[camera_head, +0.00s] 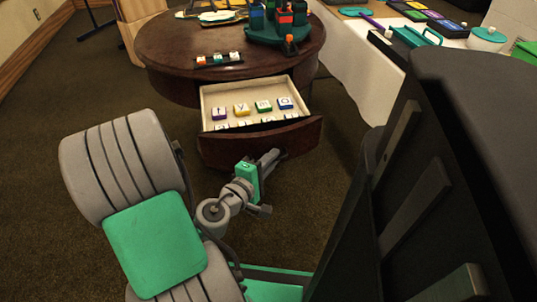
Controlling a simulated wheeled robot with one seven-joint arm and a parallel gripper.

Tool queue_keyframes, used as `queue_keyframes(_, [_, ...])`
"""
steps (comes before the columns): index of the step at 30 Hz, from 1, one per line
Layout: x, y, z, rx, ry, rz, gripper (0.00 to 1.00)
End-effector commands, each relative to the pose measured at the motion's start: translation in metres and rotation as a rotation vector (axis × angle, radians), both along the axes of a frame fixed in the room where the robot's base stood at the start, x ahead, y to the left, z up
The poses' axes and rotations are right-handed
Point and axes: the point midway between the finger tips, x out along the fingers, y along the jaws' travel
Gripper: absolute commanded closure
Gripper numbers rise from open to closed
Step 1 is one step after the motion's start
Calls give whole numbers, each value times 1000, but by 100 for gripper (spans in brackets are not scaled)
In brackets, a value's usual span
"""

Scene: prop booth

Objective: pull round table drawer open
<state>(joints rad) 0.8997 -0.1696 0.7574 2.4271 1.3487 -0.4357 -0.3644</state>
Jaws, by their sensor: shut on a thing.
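The round table (165,42) is dark brown wood. Its drawer (300,136) is pulled well out toward me, with a dark curved front and a cream inside. Several lettered tiles (241,109) lie in rows in the drawer; the nearer row is partly hidden by the front.
On the round table stand a teal rack (262,32) with coloured pieces and a small dark strip of tiles (218,60). A white-covered table (360,72) with a teal-lidded bowl (487,38) is at the right. Carpet (60,105) is clear at the left.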

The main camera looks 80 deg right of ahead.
Motion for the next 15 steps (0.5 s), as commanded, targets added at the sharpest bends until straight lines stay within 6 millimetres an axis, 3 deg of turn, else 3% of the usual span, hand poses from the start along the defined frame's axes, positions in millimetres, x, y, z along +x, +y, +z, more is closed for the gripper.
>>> queue_keyframes(6, [4, -2, -1, -1, -6, 12, 100])
queue_keyframes(7, [4, -2, 0, -2, -6, 12, 87])
queue_keyframes(9, [3, -2, -1, -1, -6, 10, 81])
queue_keyframes(15, [1, -1, 0, -1, -3, 2, 80])
